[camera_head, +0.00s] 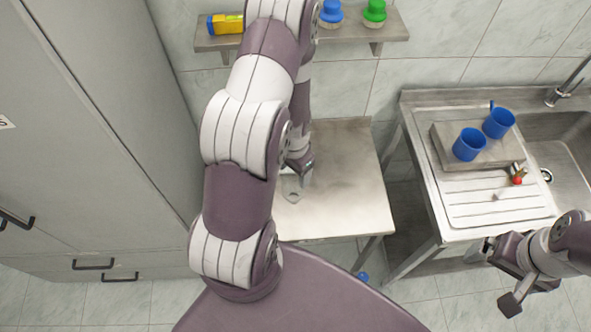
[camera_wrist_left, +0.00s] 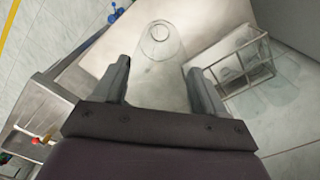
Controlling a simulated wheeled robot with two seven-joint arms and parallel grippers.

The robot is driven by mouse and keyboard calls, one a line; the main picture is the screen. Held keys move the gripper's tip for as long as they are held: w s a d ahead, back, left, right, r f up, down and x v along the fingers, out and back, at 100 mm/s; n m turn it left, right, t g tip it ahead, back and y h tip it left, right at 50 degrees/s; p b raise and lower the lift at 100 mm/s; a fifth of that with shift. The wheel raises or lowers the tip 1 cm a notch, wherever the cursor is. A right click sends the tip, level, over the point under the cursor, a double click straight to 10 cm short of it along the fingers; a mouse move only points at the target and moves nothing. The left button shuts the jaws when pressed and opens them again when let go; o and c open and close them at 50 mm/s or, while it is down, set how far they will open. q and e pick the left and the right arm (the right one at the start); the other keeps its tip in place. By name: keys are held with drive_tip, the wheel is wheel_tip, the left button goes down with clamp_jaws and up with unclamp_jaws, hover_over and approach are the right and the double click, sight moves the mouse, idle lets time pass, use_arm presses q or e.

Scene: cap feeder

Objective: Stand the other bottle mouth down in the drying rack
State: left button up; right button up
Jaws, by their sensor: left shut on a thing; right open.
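My left gripper (camera_wrist_left: 160,85) is shut on a clear bottle (camera_wrist_left: 165,65), its fingers on either side of the see-through body. A round ring shows at the bottle's far end in the left wrist view. The wire drying rack (camera_wrist_left: 243,62) stands to the right of the bottle there, apart from it; clear or pale shapes show inside, too faint to name. In the head view my left gripper (camera_head: 295,182) is over the steel table, and my arm covers the table's left part; I cannot make out the rack there. My right gripper (camera_head: 500,272) is open and empty at the lower right.
The steel table (camera_head: 345,205) is bare on its right side. A sink unit (camera_head: 490,205) on the right holds a raised block with two blue mugs (camera_head: 468,145) and small red-tipped items (camera_head: 518,177). A wall shelf (camera_head: 380,32) carries brushes. Grey cabinets (camera_head: 90,130) stand left.

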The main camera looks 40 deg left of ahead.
use_arm(q)
drive_tip(key=w+a+f+b, duration=0.1)
drive_tip(key=w+a+b, duration=0.4)
drive_tip(key=w+a, duration=1)
wheel_tip(320, 180, down, 13)
drive_tip(key=w+d+b, duration=0.1)
drive_tip(key=b, duration=0.7)
drive_tip(key=shift+w+b, duration=0.25)
drive_tip(key=shift+b, duration=0.15)
use_arm(e)
wheel_tip(320, 180, down, 13)
drive_tip(key=shift+a, duration=0.15)
use_arm(q)
drive_tip(key=shift+r, duration=0.1)
drive_tip(key=shift+f+b, duration=0.45)
drive_tip(key=shift+b, duration=0.05)
use_arm(e)
drive_tip(key=shift+f, duration=0.4)
use_arm(q)
drive_tip(key=o, duration=1.5)
drive_tip(key=shift+c, duration=0.2)
